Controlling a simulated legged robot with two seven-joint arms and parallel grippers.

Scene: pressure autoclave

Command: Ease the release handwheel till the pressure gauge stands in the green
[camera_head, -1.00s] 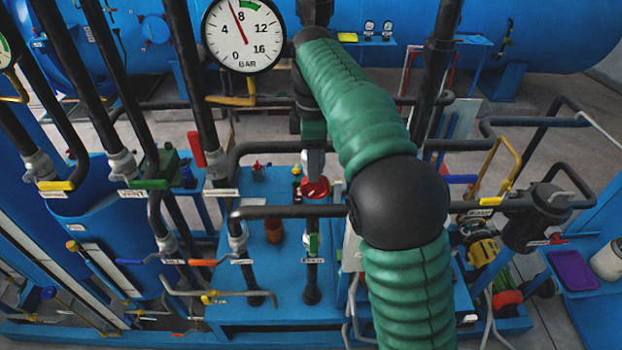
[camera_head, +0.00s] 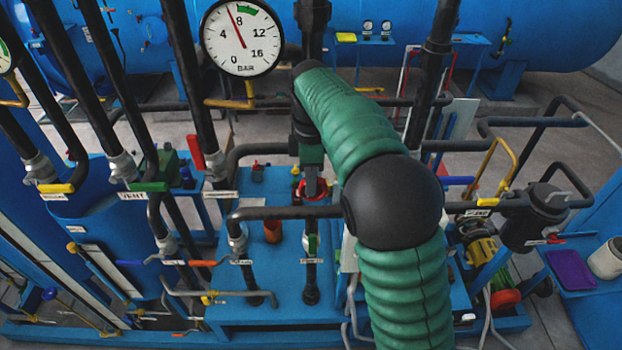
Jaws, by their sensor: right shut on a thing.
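The pressure gauge (camera_head: 242,38) is a white round dial marked in BAR at the top, left of centre. Its red needle points up and left, between 4 and 8, just left of the green band (camera_head: 246,9). The red release handwheel (camera_head: 321,191) sits low on the blue skid, below the gauge and to its right. My right gripper (camera_head: 311,184) reaches down onto it and is shut on it. The fingers and my arm cover part of the wheel. My left gripper is not in view.
Black vertical pipes (camera_head: 190,80) stand left of the gauge, and another (camera_head: 432,75) stands right of my arm. A horizontal dark pipe (camera_head: 285,212) crosses in front of the handwheel. An orange cup (camera_head: 272,232) is on the blue skid (camera_head: 262,300). A purple tray (camera_head: 571,271) lies far right.

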